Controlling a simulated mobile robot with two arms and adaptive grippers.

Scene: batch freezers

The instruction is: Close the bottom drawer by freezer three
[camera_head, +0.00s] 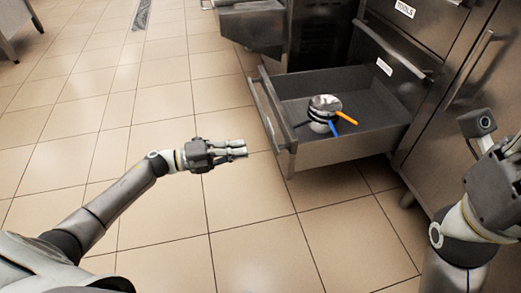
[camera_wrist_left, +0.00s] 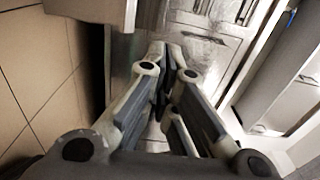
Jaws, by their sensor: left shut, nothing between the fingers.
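The bottom drawer (camera_head: 342,150) is pulled out of the steel cabinet, its handled front facing left. Inside it stands a round metal container (camera_head: 324,106) with orange-handled (camera_head: 346,118) and blue-handled tools. My left gripper (camera_head: 246,148) is shut and empty, left of the drawer front and apart from it in the picture. Its closed fingers (camera_wrist_left: 170,60) fill the middle of the left wrist view. My right gripper (camera_head: 512,148) is at the right edge, in front of the cabinet; its fingers are cut off or unclear.
A drawer labelled TOOLS (camera_head: 404,9) is above, with another labelled panel (camera_head: 384,67) below it. A grey metal unit (camera_head: 254,24) juts out behind the drawer.

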